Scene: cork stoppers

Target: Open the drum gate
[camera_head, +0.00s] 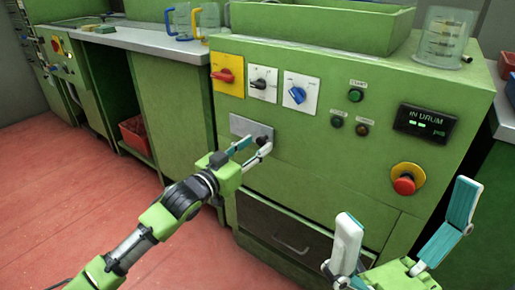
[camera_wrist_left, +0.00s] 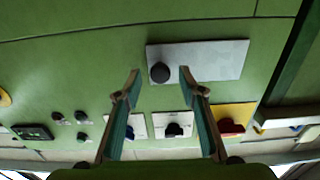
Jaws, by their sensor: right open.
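A grey metal plate (camera_head: 240,124) is fixed to the front of the green machine, and it also fills the upper right of the left wrist view (camera_wrist_left: 215,60). A black round knob (camera_wrist_left: 160,73) sits near one end of the plate, the right end in the head view. I cannot tell for sure that it works the drum gate. My left gripper (camera_head: 257,143) is open at the plate; in the left wrist view its fingertips (camera_wrist_left: 159,77) stand on both sides of the knob, with gaps. My right gripper (camera_head: 407,205) is open and empty before the machine's lower right.
Above the plate are a red switch on yellow (camera_head: 227,75), a black switch (camera_head: 262,84) and a blue switch (camera_head: 298,94). A display (camera_head: 425,123) reads "IN DRUM". A red emergency button (camera_head: 404,185) is near my right gripper. A drawer (camera_head: 290,235) is below.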

